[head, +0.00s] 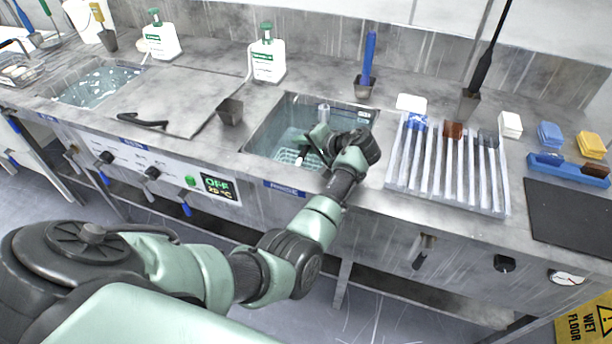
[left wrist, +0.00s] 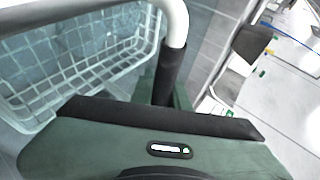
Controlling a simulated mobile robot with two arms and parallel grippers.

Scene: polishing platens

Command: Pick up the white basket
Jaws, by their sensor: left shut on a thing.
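The white wire basket (head: 288,156) is in the rinse sink (head: 256,140), low inside it and mostly hidden by my left gripper and wrist in the head view. In the left wrist view the basket's white mesh (left wrist: 75,62) fills the upper left, and its white handle (left wrist: 178,22) ends in a dark grip (left wrist: 168,76) that runs down to the gripper. My left gripper (head: 316,143) reaches into the sink and is shut on this handle. The fingertips' exact contact is partly hidden. My right gripper is not in view.
A ribbed drying rack (head: 447,172) stands close on the right of the sink, with a blue-handled brush (head: 368,60) behind. A small grey cup (head: 231,111) and a flat lid (head: 165,100) lie left. White bottles (head: 268,62) stand at the back.

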